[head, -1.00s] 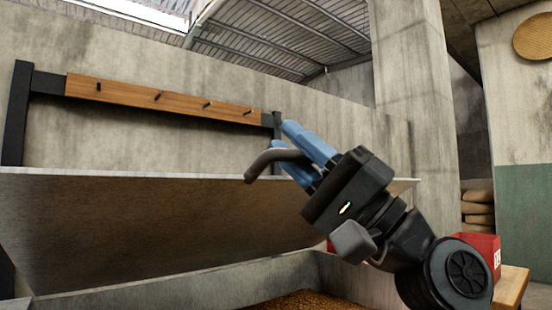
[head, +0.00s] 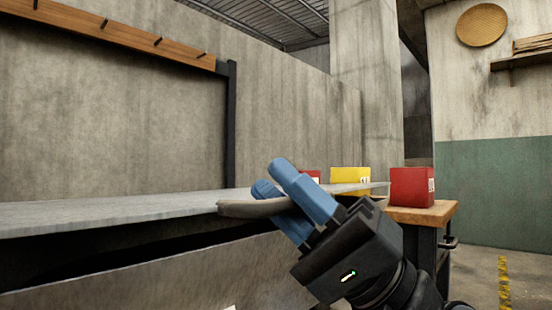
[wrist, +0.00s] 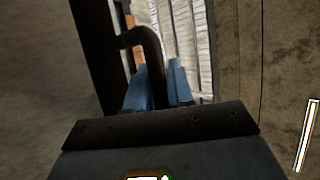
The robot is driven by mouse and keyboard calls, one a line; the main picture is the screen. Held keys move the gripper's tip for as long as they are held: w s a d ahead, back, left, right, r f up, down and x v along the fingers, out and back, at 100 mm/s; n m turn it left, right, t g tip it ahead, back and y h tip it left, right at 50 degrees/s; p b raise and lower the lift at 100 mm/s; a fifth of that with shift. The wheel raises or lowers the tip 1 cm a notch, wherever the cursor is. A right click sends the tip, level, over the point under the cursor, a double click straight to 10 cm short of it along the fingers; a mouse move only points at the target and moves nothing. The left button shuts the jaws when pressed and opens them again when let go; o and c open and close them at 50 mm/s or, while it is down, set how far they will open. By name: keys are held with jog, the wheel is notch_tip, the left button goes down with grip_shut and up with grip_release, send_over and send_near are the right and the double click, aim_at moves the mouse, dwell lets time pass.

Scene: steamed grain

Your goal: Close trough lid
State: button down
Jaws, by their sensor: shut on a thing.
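The trough lid (head: 110,211) is a flat grey panel, tilted only slightly above the trough (head: 180,281). A dark gap shows between the lid and the trough's front wall. My gripper (head: 282,190) has blue fingers and is shut on the lid's curved grey handle (head: 250,208) at the lid's front edge. In the wrist view the dark handle (wrist: 152,60) runs between the two blue fingers (wrist: 158,90). The trough's inside is hidden under the lid.
A wooden table (head: 425,214) with a red box (head: 412,187) and a yellow box (head: 350,180) stands behind at the right. A peg rail (head: 110,33) hangs on the back wall. Open floor (head: 490,275) lies at the right.

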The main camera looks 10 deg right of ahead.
jog(key=shift+s+d+f+b, duration=0.2)
jog(key=shift+f, duration=0.65)
jog(key=shift+s+d+f+b, duration=0.15)
jog(key=shift+f, duration=0.65)
jog(key=c, duration=1.3)
grip_release()
jog(key=shift+o, duration=1)
jog(key=v, duration=0.7)
jog(key=shift+d+f, duration=0.25)
jog(key=shift+f, duration=0.1)
jog(key=shift+s, duration=0.1)
